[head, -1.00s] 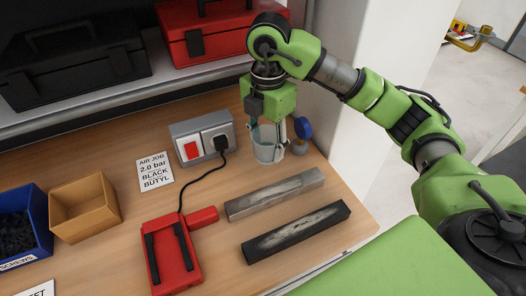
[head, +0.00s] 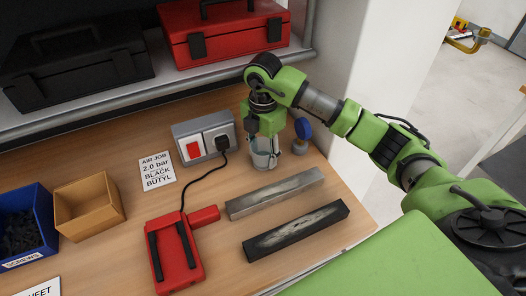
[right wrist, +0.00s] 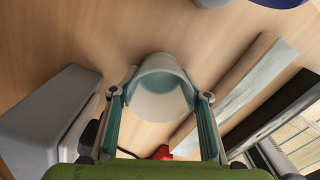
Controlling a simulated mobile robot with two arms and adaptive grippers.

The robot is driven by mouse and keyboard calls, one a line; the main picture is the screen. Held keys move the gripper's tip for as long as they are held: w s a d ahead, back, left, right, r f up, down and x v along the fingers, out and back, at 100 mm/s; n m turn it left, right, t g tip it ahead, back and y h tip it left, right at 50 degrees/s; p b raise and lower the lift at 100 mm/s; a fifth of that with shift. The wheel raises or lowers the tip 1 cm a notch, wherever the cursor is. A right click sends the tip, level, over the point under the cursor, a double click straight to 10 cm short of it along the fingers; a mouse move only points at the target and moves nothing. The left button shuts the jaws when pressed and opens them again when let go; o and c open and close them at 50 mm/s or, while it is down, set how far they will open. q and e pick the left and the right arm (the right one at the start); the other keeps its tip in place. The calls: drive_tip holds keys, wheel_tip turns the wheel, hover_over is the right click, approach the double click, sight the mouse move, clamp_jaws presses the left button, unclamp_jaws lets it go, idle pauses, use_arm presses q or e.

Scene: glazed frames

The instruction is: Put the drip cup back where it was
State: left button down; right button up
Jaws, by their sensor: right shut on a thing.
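The drip cup (head: 262,161), a small pale see-through cup, is between the fingers of my right gripper (head: 264,148). The gripper points down at the back right of the wooden bench and is shut on the cup. In the right wrist view the cup (right wrist: 160,88) sits between the two teal-padded fingers (right wrist: 160,100), with its open mouth showing. The cup is low over the bench; I cannot tell whether its base touches the wood. My left gripper is not in view.
A grey socket box (head: 204,137) with a black plug stands left of the cup. A small blue-topped metal part (head: 303,128) stands close on its right. Two bars, one grey (head: 275,193) and one dark (head: 296,231), lie in front. A red tool (head: 176,254) lies front left.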

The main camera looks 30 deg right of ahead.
drive_tip(key=shift+f, duration=0.15)
drive_tip(key=o, duration=1.2)
wheel_tip(320, 180, up, 12)
drive_tip(key=b, duration=0.1)
drive_tip(key=shift+r, duration=0.2)
drive_tip(key=shift+s+f, duration=0.1)
